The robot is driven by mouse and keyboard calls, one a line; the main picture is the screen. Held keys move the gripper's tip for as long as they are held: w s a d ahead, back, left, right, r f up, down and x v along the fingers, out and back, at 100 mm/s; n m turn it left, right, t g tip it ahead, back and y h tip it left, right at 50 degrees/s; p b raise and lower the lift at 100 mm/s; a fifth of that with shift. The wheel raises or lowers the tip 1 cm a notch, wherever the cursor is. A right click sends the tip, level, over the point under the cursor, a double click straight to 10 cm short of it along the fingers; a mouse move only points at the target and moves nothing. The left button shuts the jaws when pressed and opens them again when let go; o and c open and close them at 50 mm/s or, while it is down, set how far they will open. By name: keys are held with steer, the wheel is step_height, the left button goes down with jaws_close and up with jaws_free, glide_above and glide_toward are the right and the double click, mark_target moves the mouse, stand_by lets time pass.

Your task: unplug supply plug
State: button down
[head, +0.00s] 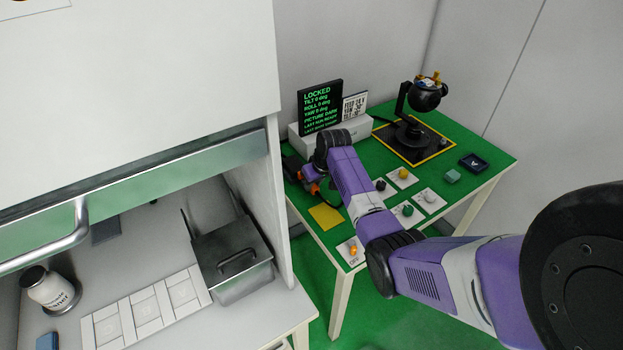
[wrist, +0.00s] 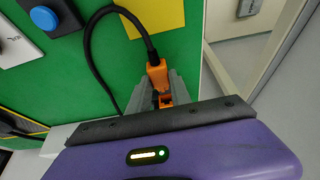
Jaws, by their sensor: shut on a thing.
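The orange supply plug (wrist: 157,73) with a black cable sits between the grey fingers of my gripper (wrist: 163,92) in the wrist view. The gripper is shut on it. The cable leaves the plug's far end and loops left over the green table. In the head view my gripper (head: 309,180) is at the table's left edge, partly hidden by my arm, with orange (head: 314,189) showing beside it. Whether the plug is seated in a socket is hidden.
The green table (head: 462,138) holds a black screen (head: 320,107) reading LOCKED, a gimbal camera (head: 428,95) on a black pad, several button plates and a yellow square (head: 325,216). A white cabinet (head: 262,190) stands close left of the table. A blue button (wrist: 43,17) shows in the wrist view.

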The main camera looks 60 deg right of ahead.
mark_target(315, 188)
steer(key=shift+s+a+p, duration=0.25)
steer(key=shift+s+p, duration=0.05)
steer(key=shift+s, duration=0.15)
steer(key=shift+r, duration=0.1)
steer(key=shift+r+p, duration=1.75)
steer(key=shift+r, duration=0.2)
